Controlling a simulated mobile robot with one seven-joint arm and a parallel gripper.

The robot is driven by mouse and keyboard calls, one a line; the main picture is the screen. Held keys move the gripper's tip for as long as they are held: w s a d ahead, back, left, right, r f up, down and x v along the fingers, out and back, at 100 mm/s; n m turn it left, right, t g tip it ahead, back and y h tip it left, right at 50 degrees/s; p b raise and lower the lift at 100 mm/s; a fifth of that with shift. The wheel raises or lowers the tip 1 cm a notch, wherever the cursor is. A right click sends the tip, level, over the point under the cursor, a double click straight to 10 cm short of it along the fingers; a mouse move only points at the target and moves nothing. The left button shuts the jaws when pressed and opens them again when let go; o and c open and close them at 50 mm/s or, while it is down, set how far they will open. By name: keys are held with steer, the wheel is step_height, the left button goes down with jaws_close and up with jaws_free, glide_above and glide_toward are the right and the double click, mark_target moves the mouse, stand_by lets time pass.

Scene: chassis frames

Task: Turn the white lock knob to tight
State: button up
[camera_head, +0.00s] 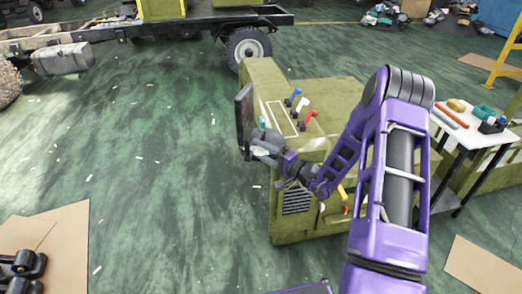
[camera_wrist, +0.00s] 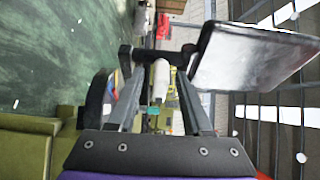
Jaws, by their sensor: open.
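The olive-green machine (camera_head: 300,220) stands in the middle of the head view. A white, rod-like knob (camera_wrist: 162,76) shows between the fingers of my gripper (camera_wrist: 157,68) in the wrist view, with gaps visible on both sides. I cannot tell how deep between the fingers it sits or how it is turned. In the head view my gripper (camera_head: 262,143) is at the machine's left side, just by a dark upright panel (camera_head: 243,118). My gripper is open. A pale patch shows at the gripper there, mostly hidden by the fingers.
Blue (camera_head: 294,95), white (camera_head: 302,104) and red (camera_head: 310,116) levers stand on the machine's sloped top. A grey flat panel (camera_wrist: 258,55) is close to the right finger in the wrist view. A white side table (camera_head: 470,130) with tools stands right. The floor left is mostly clear.

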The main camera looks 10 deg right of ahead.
jaws_close()
steer(key=shift+m, duration=0.3)
steer(key=m+g+p, duration=0.1)
steer(key=m, duration=0.2)
steer(key=shift+r+g, duration=0.1)
steer(key=shift+g, duration=0.2)
steer(key=m+g+p, duration=0.1)
steer(key=m+g, duration=0.1)
steer(key=m, duration=0.1)
steer(key=shift+m+h, duration=0.3)
steer(key=m+g+p, duration=0.1)
steer(key=m+g, duration=0.1)
steer(key=m, duration=0.1)
steer(key=shift+m+g+y, duration=0.7)
steer(key=shift+m+g, duration=0.4)
steer(key=shift+m, duration=0.5)
